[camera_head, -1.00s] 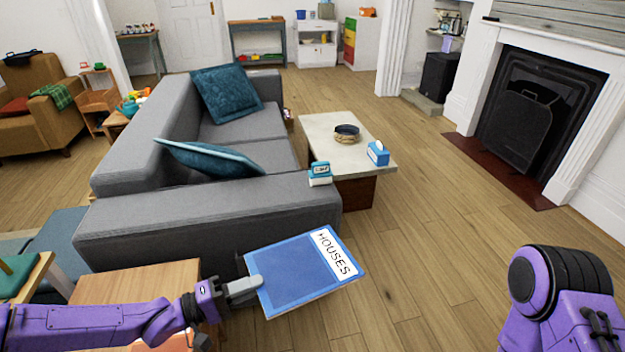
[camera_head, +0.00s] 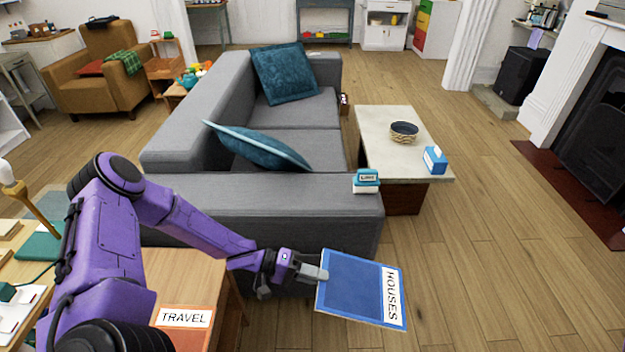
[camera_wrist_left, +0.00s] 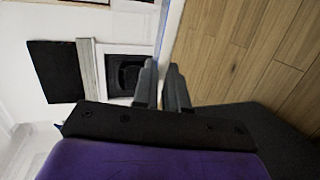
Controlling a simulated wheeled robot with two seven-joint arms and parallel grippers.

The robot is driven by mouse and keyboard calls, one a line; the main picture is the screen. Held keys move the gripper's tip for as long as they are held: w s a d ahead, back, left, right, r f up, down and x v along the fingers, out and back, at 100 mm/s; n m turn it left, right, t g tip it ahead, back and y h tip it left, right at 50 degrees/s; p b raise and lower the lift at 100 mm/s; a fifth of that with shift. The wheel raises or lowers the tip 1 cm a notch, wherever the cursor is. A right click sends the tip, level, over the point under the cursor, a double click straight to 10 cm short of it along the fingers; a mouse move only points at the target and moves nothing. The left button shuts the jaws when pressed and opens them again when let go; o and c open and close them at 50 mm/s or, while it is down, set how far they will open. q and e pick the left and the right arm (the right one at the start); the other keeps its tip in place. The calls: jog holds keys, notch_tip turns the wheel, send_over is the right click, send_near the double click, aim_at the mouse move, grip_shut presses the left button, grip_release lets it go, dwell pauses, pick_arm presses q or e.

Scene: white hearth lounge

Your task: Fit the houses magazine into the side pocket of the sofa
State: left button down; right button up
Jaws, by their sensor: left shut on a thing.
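My left gripper (camera_head: 318,274) is shut on the near left edge of the blue houses magazine (camera_head: 352,288), whose white strip reads HOUSES. The magazine is held out roughly flat, cover up, at the near side of the grey sofa (camera_head: 260,197), over the floor. In the left wrist view the fingers (camera_wrist_left: 162,88) pinch the magazine, seen edge-on as a thin blue-white strip (camera_wrist_left: 170,30). The sofa's side pocket cannot be made out; the arm and magazine cover part of that side. My right gripper is out of view.
A wooden side table (camera_head: 185,275) with an orange travel magazine (camera_head: 183,322) stands below my left arm. A small blue-and-white box (camera_head: 366,182) sits on the sofa arm. A coffee table (camera_head: 385,140) stands right of the sofa. Floor on the right is clear.

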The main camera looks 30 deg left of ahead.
pick_arm(q)
jog(key=w+a+f+m+g+y+p, duration=0.1)
jog(key=w+a+m+g+y+p, duration=0.1)
jog(key=a+m+g+y+p, duration=0.3)
jog(key=w+a+f+m+g+y, duration=0.1)
jog(key=w+a+m+g+y, duration=0.15)
jog(key=a, duration=0.35)
jog(key=w+a+r+m+y+p, duration=0.2)
jog(key=w+r+m+y, duration=0.1)
jog(key=w+r, duration=0.3)
jog(key=w+a+r+m+t+y+p, duration=0.1)
jog(key=w+a+r+m+y+p, duration=0.1)
jog(key=w+r+m, duration=0.3)
jog(key=shift+w+r+m+y, duration=0.4)
jog(key=shift+w+y, duration=0.25)
jog(key=shift+w, duration=0.2)
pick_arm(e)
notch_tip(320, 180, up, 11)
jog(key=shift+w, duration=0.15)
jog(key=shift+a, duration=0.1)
pick_arm(q)
notch_tip(320, 180, down, 6)
jog(key=b, duration=0.3)
jog(key=shift+r+b, duration=0.1)
jog(key=shift+b, duration=0.25)
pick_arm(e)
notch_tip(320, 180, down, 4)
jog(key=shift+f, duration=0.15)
